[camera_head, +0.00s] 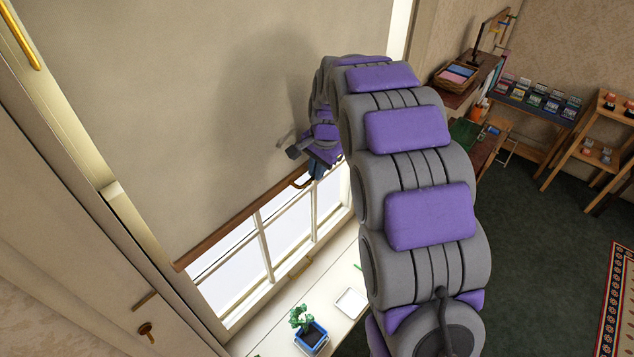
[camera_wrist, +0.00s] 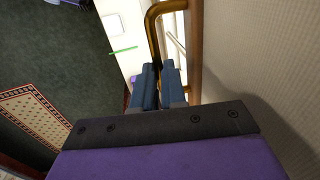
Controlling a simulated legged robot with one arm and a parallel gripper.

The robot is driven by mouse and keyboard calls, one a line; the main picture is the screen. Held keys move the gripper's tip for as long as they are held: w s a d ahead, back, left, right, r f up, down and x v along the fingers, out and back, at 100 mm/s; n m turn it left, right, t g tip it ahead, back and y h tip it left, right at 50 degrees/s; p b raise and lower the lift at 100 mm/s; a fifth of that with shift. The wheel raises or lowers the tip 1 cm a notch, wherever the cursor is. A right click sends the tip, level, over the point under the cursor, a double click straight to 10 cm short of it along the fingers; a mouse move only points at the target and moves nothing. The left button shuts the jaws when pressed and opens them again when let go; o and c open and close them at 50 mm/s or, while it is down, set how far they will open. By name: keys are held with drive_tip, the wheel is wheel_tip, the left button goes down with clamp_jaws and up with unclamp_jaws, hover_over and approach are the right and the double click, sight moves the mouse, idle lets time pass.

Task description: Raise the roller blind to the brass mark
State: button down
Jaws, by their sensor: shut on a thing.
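The beige roller blind (camera_head: 200,110) hangs over the upper part of the window, with a wooden bottom bar (camera_head: 230,226) along its lower edge. The bar runs down the wrist view (camera_wrist: 195,50) beside the blind's fabric (camera_wrist: 260,60). A brass pull handle (camera_head: 299,183) is on the bar; its bent end shows in the wrist view (camera_wrist: 152,35). My gripper (camera_head: 315,170) is shut on this handle, with its blue fingers around it in the wrist view (camera_wrist: 159,80). A brass strip (camera_head: 20,36), which may be the mark, is on the frame at upper left, well above the bar.
A white sill (camera_head: 285,325) below the window holds a potted plant (camera_head: 310,335) and a white tray (camera_head: 351,303). A door or panel with a knob (camera_head: 146,331) is at lower left. Desks and shelves (camera_head: 540,100) stand at right. The dark green floor between is clear.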

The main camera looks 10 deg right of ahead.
drive_tip(key=shift+r+p, duration=0.35)
drive_tip(key=shift+r, duration=1.3)
drive_tip(key=c, duration=1.2)
unclamp_jaws()
drive_tip(key=r, duration=0.5)
drive_tip(key=s+d+r, duration=0.1)
drive_tip(key=r, duration=0.5)
drive_tip(key=s+r, duration=0.1)
drive_tip(key=r, duration=0.5)
drive_tip(key=shift+s+d, duration=0.2)
drive_tip(key=shift+d, duration=0.2)
